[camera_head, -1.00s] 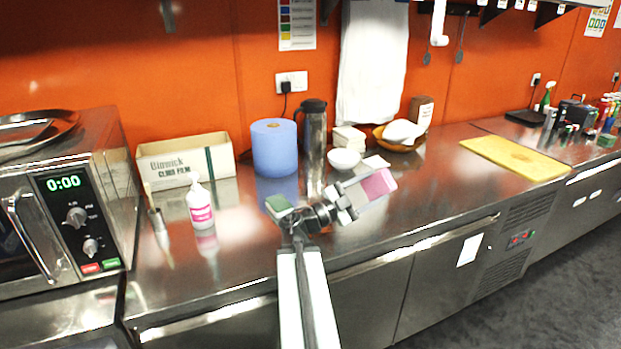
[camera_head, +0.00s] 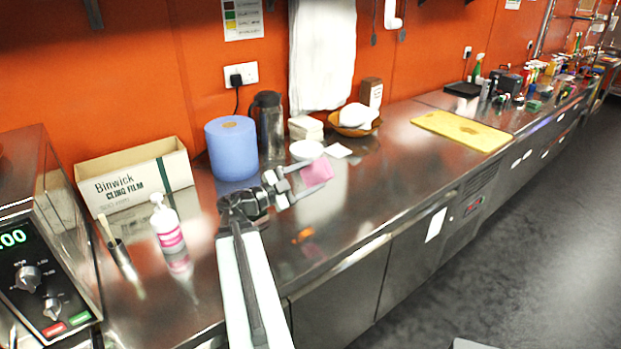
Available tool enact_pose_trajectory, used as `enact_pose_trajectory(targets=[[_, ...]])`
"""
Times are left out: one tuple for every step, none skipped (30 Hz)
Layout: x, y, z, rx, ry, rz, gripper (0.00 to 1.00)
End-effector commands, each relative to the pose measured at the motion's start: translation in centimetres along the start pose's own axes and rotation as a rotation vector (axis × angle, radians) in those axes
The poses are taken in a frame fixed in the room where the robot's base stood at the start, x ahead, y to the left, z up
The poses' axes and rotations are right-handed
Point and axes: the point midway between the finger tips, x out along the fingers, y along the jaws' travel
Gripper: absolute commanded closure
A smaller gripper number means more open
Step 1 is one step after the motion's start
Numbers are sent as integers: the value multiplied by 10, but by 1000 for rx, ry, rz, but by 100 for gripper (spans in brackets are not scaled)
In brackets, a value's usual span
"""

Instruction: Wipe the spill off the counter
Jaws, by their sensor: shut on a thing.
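My gripper (camera_head: 300,180) is shut on a pink cloth or sponge (camera_head: 317,173). It holds the pink thing above the steel counter (camera_head: 350,212), in front of the white bowl. A small orange patch (camera_head: 304,234) shows on the counter just below and in front of my gripper, apart from it. It looks like the spill, though its outline is blurred by the shiny surface. My arm hides part of the counter to the left of the patch.
A pump bottle (camera_head: 168,230), a cling film box (camera_head: 135,180), a blue paper roll (camera_head: 232,150) and a dark jug (camera_head: 268,125) stand left and behind. A white bowl (camera_head: 306,150) and a yellow board (camera_head: 462,130) are farther along. The front counter strip right of my gripper is clear.

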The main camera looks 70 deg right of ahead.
Motion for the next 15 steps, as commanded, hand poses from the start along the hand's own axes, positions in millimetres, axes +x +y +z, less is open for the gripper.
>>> enact_pose_trajectory(targets=[[16,-11,-19,-27,-37,103,86],[23,-6,-20,-47,-71,176,86],[29,3,-20,-73,-127,277,86],[32,10,-18,-92,-174,353,86],[34,18,-17,-109,-227,429,86],[34,26,-14,-133,-306,529,86],[33,32,-12,-149,-369,601,86],[31,37,-10,-164,-434,668,86],[26,41,-9,-184,-518,748,86],[22,42,-8,-198,-579,800,85],[17,42,-9,-211,-634,845,85],[11,41,-10,-227,-701,893,85],[6,39,-11,-238,-743,922,85],[1,37,-12,-248,-781,945,85],[-4,35,-13,-260,-821,969,85]])
